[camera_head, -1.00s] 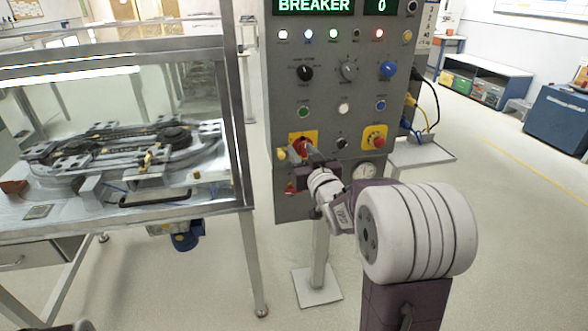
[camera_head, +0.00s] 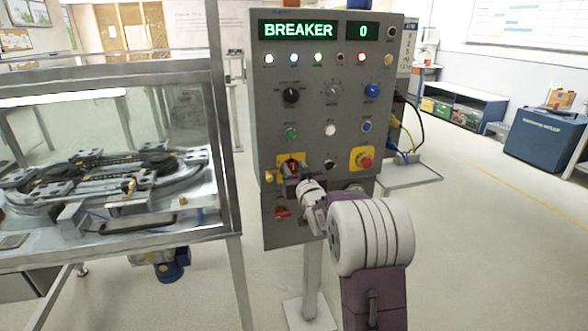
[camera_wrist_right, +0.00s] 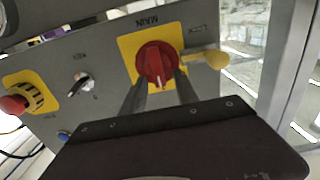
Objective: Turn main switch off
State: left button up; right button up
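The main switch is a red rotary knob (camera_wrist_right: 154,60) on a yellow plate, labelled MAIN in the right wrist view. In the head view the knob (camera_head: 292,163) sits low on the left of the grey control panel (camera_head: 268,104), partly hidden by my gripper. My right gripper (camera_wrist_right: 161,82) is at the switch, its two dark fingers apart at either side of the knob's near edge. It also shows in the head view (camera_head: 292,174). I cannot tell whether the fingers touch the knob. A white mark on the knob points between the fingers. My left gripper is out of view.
The display (camera_head: 297,30) reads BREAKER and 0. A yellow tag-like part (camera_wrist_right: 212,59) is beside the knob. A red emergency button (camera_head: 364,161) is on the panel's right.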

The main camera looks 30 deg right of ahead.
jog(key=shift+c, duration=0.3)
grip_shut()
jog(key=shift+w+a+f+n+b, duration=0.1)
jog(key=shift+a+f+n+b, duration=0.3)
jog(key=shift+n+b, duration=2.5)
jog(key=shift+w+a+f+n+b, duration=0.1)
jog(key=shift+a+f+n+b, duration=0.25)
jog(key=shift+n+b, duration=2.6)
jog(key=shift+a+f+n+b, duration=0.3)
jog(key=shift+f+n+b, duration=0.15)
jog(key=shift+n+b, duration=2.45)
jog(key=shift+n, duration=0.35)
jog(key=shift+r, duration=0.1)
jog(key=shift+o, duration=0.3)
grip_release()
jog(key=shift+d, duration=0.1)
